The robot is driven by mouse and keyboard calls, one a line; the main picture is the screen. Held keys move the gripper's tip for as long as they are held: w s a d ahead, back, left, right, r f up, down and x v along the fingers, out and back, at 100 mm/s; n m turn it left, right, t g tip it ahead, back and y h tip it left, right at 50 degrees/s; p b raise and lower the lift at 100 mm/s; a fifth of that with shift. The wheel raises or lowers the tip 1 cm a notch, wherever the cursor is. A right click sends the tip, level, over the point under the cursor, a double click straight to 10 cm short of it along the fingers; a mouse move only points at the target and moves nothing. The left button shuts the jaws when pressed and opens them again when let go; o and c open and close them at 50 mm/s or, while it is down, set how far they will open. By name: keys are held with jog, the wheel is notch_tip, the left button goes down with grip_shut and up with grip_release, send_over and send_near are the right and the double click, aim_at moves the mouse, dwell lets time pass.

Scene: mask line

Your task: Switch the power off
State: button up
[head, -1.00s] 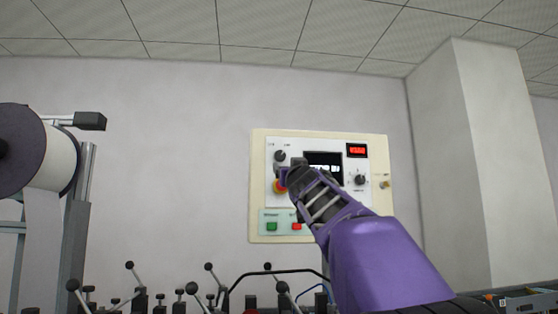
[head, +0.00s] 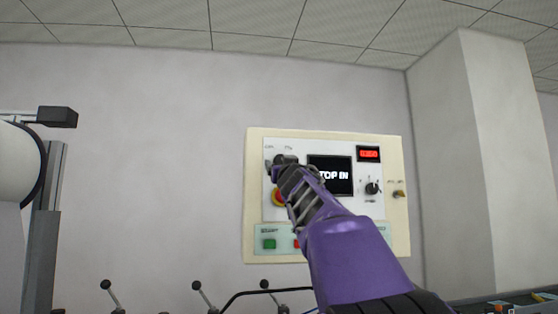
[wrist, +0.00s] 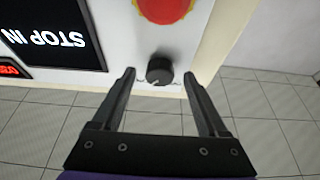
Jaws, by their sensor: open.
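A cream control panel (head: 249,215) hangs on the wall, with a black screen (head: 345,185) partly covered by my arm. A black rotary knob (wrist: 160,69) sits at the panel's upper left; in the wrist view, which is upside down, its pale mark points to the lower left. Small labels beside it are too small to read surely. My gripper (head: 279,163) is open in front of this knob. In the wrist view the knob shows between the two fingertips, with a gap on both sides. Whether the tips reach its depth I cannot tell.
A red stop button (wrist: 165,6) with a yellow ring is close to the knob. A second knob (head: 372,188), a lit red display (head: 368,154) and a green button (head: 269,244) are on the panel. Levers stand below; a roll (head: 20,165) is at left.

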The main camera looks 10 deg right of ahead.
jog(key=shift+w+r, duration=0.25)
jog(key=shift+w, duration=0.3)
grip_shut()
